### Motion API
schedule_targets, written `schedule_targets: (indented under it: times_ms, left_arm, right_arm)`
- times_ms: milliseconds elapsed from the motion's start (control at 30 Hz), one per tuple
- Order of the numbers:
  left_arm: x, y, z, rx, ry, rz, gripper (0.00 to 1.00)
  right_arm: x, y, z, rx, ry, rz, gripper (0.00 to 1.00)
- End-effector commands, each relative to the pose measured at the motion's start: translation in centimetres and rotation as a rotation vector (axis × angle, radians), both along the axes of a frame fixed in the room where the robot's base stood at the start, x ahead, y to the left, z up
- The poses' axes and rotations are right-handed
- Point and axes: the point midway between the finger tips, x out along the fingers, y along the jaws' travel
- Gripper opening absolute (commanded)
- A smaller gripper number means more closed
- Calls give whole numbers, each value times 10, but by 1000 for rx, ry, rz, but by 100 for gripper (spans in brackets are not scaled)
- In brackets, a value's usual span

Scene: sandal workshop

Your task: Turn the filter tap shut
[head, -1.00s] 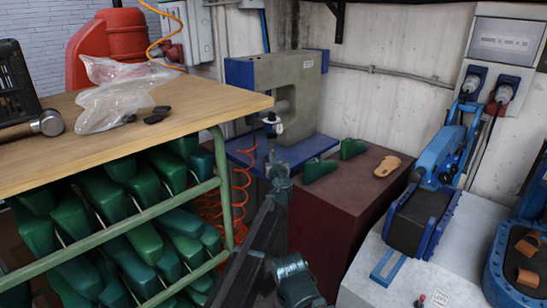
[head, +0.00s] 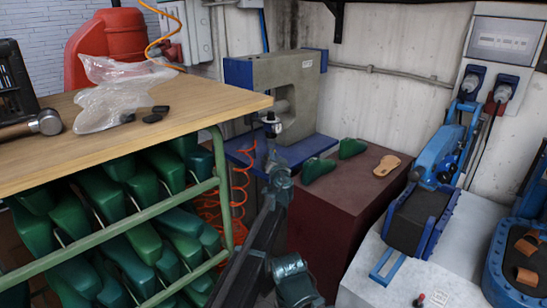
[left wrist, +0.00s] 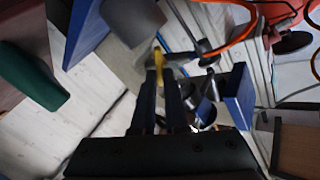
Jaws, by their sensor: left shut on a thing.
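A small yellow tap lever (left wrist: 158,56) shows between the fingertips of my left gripper (left wrist: 160,80) in the left wrist view. The gripper is shut on it. In the head view, the filter unit (head: 272,124), small with pale and dark parts, hangs in front of the grey press. My left gripper (head: 274,146) reaches up to just below it. The lever is too small to make out there, and my wrist hides part of the area.
The grey press (head: 305,92) stands on a blue base behind the filter. A dark red block (head: 330,210) carries green lasts (head: 318,170) and a tan sole (head: 387,165). The wooden bench (head: 110,155) is at left, with an orange coiled hose (head: 240,190) beside its rack.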

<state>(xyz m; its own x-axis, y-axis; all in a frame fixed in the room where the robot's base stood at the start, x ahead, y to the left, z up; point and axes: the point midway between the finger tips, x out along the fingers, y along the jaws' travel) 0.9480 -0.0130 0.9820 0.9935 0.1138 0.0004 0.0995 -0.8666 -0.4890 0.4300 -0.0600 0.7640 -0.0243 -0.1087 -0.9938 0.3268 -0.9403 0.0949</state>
Motion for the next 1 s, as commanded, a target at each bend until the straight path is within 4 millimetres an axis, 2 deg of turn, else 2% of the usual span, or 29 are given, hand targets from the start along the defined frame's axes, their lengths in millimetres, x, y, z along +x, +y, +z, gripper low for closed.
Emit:
schedule_targets:
  times_ms: [700, 1000]
  left_arm:
    - [0, -6, -7, 669, 77, -1, 0]
    - [0, -6, -9, 893, 103, 0, 0]
  right_arm:
    - [0, 0, -7, 0, 0, 0, 90]
    - [0, 0, -9, 0, 0, 0, 90]
